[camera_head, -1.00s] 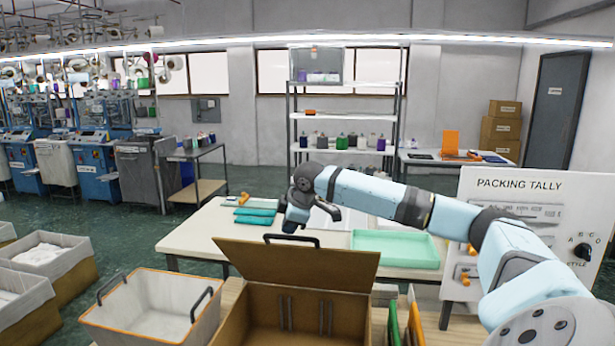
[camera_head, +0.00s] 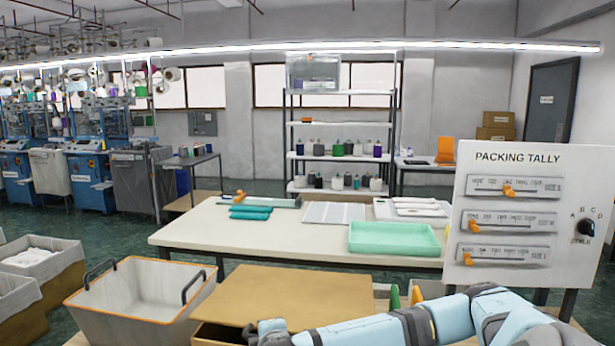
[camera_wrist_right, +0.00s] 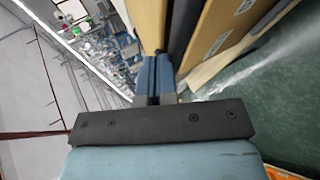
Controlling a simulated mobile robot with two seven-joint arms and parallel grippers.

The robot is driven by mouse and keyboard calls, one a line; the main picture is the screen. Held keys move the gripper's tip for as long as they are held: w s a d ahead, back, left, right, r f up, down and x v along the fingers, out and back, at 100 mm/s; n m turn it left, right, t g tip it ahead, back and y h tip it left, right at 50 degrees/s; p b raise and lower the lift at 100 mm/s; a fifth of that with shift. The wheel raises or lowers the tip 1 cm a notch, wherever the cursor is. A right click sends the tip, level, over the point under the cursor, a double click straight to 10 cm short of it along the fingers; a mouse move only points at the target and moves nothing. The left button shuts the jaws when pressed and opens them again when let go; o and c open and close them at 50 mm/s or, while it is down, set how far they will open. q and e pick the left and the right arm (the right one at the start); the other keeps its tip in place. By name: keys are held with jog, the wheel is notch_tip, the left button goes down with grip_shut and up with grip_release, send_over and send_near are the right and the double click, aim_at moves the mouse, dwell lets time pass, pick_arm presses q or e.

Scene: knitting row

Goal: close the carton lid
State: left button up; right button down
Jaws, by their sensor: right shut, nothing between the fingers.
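The brown carton (camera_head: 213,335) stands at the bottom centre of the head view. Its lid (camera_head: 290,293) is a flat tan panel lying low over the carton, nearly level. In the right wrist view my right gripper (camera_wrist_right: 157,78) is shut and empty, close beside a brown panel. My left gripper is not in view.
A white bin with orange rim (camera_head: 140,298) stands left of the carton. Behind is a table (camera_head: 200,236) with a mint tray (camera_head: 394,239) and teal folded pieces (camera_head: 250,212). The packing tally board (camera_head: 530,215) stands at right. Green and orange upright items stand beside the carton.

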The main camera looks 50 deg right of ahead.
pick_arm(q)
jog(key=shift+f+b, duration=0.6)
jog(key=shift+b, duration=0.7)
pick_arm(e)
notch_tip(320, 180, down, 8)
jog(key=a, duration=0.1)
jog(key=shift+s+r, duration=0.25)
jog(key=shift+s, duration=0.15)
jog(key=shift+a+f, duration=0.1)
jog(key=shift+s, duration=0.1)
pick_arm(q)
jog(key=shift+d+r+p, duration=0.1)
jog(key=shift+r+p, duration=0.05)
jog(key=shift+p, duration=0.5)
pick_arm(e)
jog(key=v, duration=1.4)
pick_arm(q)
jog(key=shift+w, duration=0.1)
